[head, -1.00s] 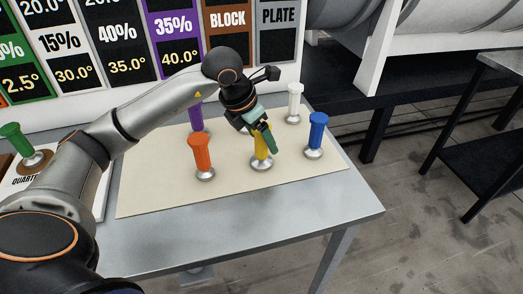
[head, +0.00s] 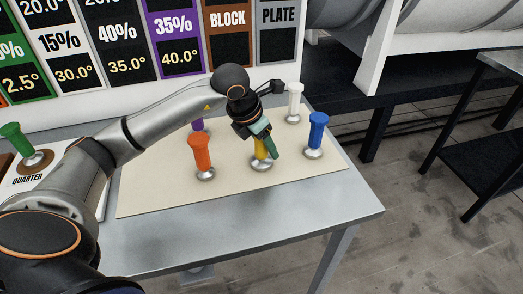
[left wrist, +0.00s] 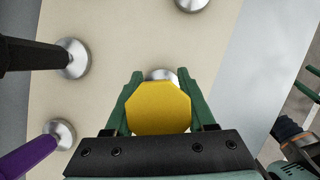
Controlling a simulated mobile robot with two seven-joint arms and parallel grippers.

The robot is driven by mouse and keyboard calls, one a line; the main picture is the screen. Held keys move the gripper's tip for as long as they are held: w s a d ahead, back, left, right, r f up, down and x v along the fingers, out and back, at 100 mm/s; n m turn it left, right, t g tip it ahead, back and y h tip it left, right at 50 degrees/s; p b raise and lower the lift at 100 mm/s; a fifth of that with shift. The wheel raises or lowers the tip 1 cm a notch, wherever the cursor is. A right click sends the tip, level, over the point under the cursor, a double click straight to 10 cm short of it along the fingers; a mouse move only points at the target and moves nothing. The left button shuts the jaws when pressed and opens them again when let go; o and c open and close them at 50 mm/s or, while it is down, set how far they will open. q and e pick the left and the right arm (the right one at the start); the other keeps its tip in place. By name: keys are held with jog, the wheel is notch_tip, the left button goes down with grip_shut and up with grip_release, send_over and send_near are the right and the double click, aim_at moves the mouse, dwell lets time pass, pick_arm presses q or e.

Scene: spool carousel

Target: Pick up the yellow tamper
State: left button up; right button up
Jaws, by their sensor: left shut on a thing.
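The yellow tamper (head: 260,149) stands upright on the cream mat, its silver base seemingly resting there. In the left wrist view its yellow eight-sided top (left wrist: 159,108) sits between two green fingers, with part of the silver base showing beyond it. My left gripper (head: 267,148) is shut on the yellow handle from above. The green finger hides part of the handle in the head view. Green and dark parts at the right edge of the left wrist view may be my right gripper; its jaws are unclear.
An orange tamper (head: 200,153) stands to the left, a blue one (head: 317,132) to the right, and white (head: 295,98) and purple (head: 197,125) ones behind. A dark-handled one (left wrist: 30,57) shows in the left wrist view. The cream mat's (head: 150,195) front left is clear.

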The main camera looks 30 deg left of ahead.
pick_arm(q)
grip_shut()
jog(key=shift+r, duration=0.1)
